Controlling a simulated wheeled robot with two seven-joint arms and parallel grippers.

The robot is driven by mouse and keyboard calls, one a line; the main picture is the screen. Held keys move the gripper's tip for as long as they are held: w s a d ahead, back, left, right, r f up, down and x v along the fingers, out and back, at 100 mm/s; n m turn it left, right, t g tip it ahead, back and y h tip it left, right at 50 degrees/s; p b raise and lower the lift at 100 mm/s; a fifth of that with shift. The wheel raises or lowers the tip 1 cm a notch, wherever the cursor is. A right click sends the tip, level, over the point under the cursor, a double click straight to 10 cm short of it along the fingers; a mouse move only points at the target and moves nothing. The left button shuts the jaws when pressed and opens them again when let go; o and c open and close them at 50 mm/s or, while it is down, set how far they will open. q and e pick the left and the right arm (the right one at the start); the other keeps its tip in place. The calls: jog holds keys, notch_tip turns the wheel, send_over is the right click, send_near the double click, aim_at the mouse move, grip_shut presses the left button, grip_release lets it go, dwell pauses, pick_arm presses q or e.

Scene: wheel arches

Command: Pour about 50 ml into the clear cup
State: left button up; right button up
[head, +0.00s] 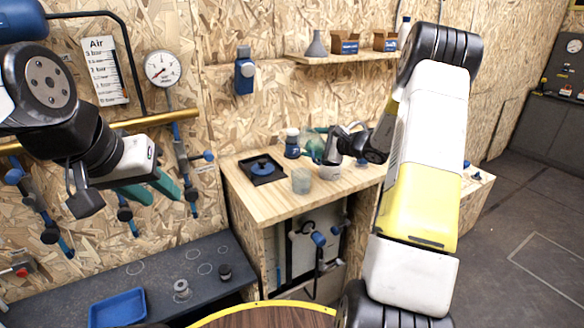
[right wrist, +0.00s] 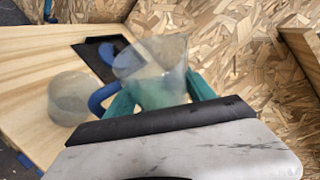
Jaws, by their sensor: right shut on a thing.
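The clear cup (head: 301,180) stands upright on the wooden bench, near its front edge. It also shows at the left in the right wrist view (right wrist: 72,97). My right gripper (right wrist: 155,95) is shut on a clear jug (right wrist: 150,62), with teal fingers on both sides. The jug is above the bench, close to the cup and apart from it. A curved blue part (right wrist: 102,97) beside the jug looks like its handle. I cannot make out the liquid level in the jug or the cup. My left gripper (head: 152,190) is empty, its teal fingers apart, away from the bench.
A shelf (head: 340,57) with small boxes hangs above. A lower dark bench (head: 215,268) holds a blue tray (head: 117,309).

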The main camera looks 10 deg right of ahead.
jog(key=shift+f+n+t, duration=0.2)
jog(key=shift+n+t, duration=0.1)
jog(key=shift+n, duration=0.5)
jog(key=shift+r+n, duration=0.3)
jog(key=shift+r+n+t, duration=0.2)
jog(key=shift+n+t, duration=0.1)
jog(key=shift+t, duration=0.1)
jog(key=shift+s+a+r+n+b, duration=0.2)
jog(key=shift+s+a+n+b, duration=0.05)
jog(key=shift+s+n+b, duration=0.05)
jog(key=shift+s+a+r, duration=0.1)
jog(key=shift+s+r, duration=0.05)
jog(key=shift+w+d, duration=0.2)
jog(key=shift+w, duration=0.05)
jog(key=shift+r+n+b, duration=0.1)
jog(key=shift+n+b, duration=0.3)
jog(key=shift+b, duration=0.1)
jog(key=shift+w+n+t, duration=0.1)
jog(key=shift+n+t, duration=0.3)
jog(key=shift+t, duration=0.1)
dwell(0.6)
